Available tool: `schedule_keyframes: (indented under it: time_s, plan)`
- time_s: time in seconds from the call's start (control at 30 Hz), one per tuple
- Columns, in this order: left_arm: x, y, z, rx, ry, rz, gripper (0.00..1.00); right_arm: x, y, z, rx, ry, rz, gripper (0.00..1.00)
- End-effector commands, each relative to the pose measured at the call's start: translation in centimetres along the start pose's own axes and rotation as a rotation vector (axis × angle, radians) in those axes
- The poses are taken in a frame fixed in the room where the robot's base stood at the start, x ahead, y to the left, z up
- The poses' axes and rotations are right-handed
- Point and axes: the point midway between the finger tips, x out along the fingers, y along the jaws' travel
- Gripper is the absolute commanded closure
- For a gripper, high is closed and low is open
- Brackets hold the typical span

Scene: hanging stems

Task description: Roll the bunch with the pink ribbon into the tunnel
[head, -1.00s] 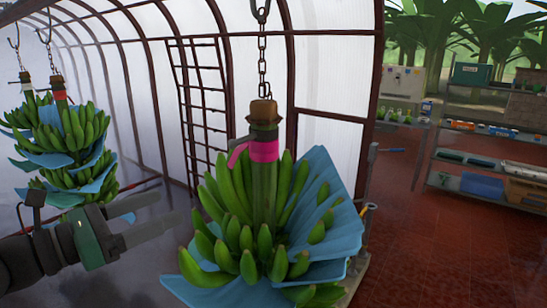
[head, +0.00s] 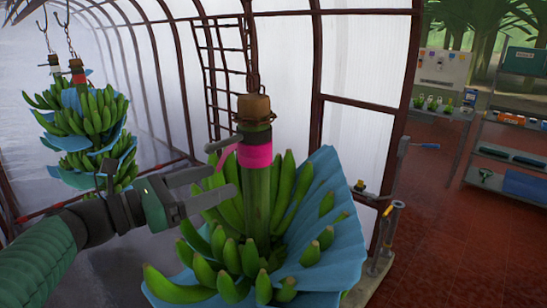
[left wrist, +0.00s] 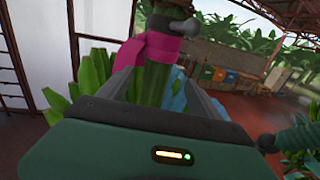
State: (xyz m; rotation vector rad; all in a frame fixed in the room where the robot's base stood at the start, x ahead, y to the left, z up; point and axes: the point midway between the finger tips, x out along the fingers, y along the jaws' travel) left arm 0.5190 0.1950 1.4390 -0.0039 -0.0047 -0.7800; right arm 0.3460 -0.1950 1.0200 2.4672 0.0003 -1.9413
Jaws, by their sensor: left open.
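The bunch with the pink ribbon (head: 257,156) hangs upright from a hook and chain, with green bananas and blue sheets around its stem (head: 257,205). My left gripper (head: 236,166) is open at the left side of that stem, just below the ribbon level. Its fingers point at the stem. In the left wrist view the ribbon (left wrist: 145,50) and stem show ahead, between the two open fingers; I cannot tell if they touch. The tunnel (head: 140,95), with dark arched ribs and pale walls, runs back on the left. My right gripper is out of view.
Other bunches (head: 92,125) with blue sheets hang further back on the left; one has a red ribbon. A ladder-like frame (head: 222,80) stands by the tunnel wall. Shelves (head: 505,150) stand at the right. The red tiled floor (head: 440,230) there is open.

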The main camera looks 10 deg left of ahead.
Motion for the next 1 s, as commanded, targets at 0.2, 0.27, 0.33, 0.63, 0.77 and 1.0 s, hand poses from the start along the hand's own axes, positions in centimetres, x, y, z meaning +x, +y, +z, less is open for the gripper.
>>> schedule_keyframes:
  time_s: [0.2,0.27,0.33,0.63,0.77,1.0]
  plan:
    - [6.6,-0.3,0.4,-0.002,0.007,-0.006,0.27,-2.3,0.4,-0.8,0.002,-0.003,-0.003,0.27]
    - [8.3,-0.5,0.4,-0.002,0.007,-0.006,0.27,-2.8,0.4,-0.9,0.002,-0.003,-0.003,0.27]
    - [10.1,-0.6,0.4,0.0,0.007,-0.007,0.27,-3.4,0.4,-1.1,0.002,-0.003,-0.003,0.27]
    - [13.5,-0.3,0.1,0.001,0.004,-0.001,0.27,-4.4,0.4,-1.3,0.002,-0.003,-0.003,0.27]
    - [13.6,-0.1,-0.1,0.0,0.003,0.0,0.27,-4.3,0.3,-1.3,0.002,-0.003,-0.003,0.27]
    - [13.7,-0.2,-0.1,0.001,0.004,-0.001,0.44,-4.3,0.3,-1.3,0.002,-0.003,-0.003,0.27]
